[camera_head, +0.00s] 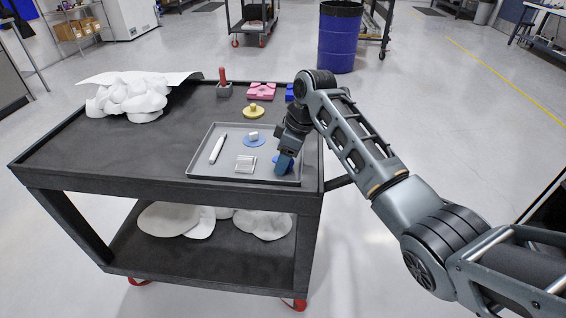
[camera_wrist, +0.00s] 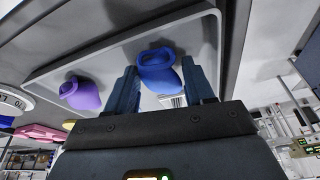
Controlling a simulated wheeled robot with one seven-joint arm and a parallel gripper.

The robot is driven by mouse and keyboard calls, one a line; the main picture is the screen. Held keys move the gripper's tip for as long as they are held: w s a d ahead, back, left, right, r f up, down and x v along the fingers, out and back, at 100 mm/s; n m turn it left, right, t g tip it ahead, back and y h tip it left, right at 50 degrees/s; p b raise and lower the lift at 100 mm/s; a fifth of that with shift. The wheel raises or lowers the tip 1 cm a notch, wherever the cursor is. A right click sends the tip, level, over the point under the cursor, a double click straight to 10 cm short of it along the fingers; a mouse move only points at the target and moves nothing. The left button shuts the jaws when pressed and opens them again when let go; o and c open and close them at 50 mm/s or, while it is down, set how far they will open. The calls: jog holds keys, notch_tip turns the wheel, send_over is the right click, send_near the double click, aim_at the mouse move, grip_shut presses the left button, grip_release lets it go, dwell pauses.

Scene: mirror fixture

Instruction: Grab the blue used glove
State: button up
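The blue glove (camera_wrist: 158,72) shows in the wrist view as a crumpled blue piece with an open cuff, lying on the grey tray (camera_wrist: 108,62). My gripper (camera_wrist: 162,78) has its two dark blue fingers apart, one on each side of the glove. I cannot tell whether either finger touches it. In the head view my gripper (camera_head: 284,168) points down into the right side of the tray (camera_head: 200,172). Only a little bright blue of the glove (camera_head: 276,158) shows there, mostly hidden by the fingers.
A yellow item (camera_head: 253,111), pink item (camera_head: 261,91) and red-handled tool (camera_head: 222,80) stand behind. White cloth (camera_head: 130,97) lies on the cart's left.

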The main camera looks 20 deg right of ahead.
jog(key=c, duration=0.6)
